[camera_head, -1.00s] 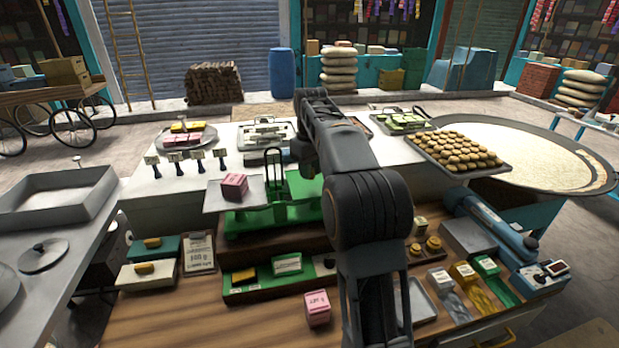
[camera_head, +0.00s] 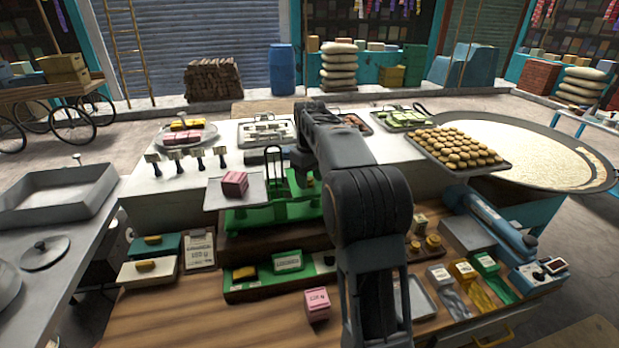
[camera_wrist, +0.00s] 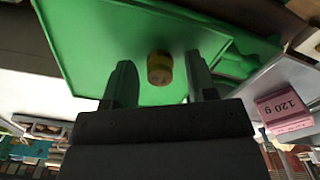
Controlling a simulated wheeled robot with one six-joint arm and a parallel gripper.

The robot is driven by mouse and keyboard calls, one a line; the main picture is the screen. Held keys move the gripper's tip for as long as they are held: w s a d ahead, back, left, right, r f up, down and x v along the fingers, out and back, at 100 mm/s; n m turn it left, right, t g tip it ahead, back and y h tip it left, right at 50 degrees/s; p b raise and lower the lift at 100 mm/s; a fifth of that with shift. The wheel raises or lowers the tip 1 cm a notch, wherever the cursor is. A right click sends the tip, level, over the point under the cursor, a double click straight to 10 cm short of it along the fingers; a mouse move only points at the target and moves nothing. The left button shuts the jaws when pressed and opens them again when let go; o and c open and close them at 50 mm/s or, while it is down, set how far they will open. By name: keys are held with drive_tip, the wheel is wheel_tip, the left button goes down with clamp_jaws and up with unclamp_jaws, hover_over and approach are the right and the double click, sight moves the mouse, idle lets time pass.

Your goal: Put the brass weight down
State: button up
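A small brass weight (camera_wrist: 160,68) stands on the green surface (camera_wrist: 100,50) of the balance in the wrist view. My gripper (camera_wrist: 161,85) has its fingers apart, one on each side of the weight, with a visible gap to both. In the head view, my gripper is mostly hidden behind my arm. A bit of the brass weight (camera_head: 310,182) shows there on the green balance (camera_head: 270,215). A pink block (camera_head: 235,183) lies on the balance's left pan (camera_head: 214,199).
More brass weights (camera_head: 432,243) sit on a wooden block right of my arm. Another pink block (camera_head: 317,303) lies on the wooden counter in front. A green tray (camera_head: 245,293) holds boxes below the balance. A tray of round sweets (camera_head: 452,150) stands at the right.

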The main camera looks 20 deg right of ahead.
sight(310, 178)
wheel_tip(310, 178, up, 12)
drive_tip(key=p, duration=0.2)
drive_tip(key=s+a+m+t, duration=0.1)
drive_tip(key=s+a, duration=0.3)
drive_tip(key=s, duration=0.2)
drive_tip(key=s+a+f+m+t, duration=0.1)
drive_tip(key=s+a+f+t, duration=0.1)
drive_tip(key=s+f, duration=0.4)
drive_tip(key=s+a+f+m+t, duration=0.1)
drive_tip(key=s+a+f, duration=0.4)
drive_tip(key=s, duration=0.8)
drive_tip(key=shift+a+f+t, duration=0.2)
drive_tip(key=shift+f+t, duration=0.3)
drive_tip(key=shift+f, duration=0.6)
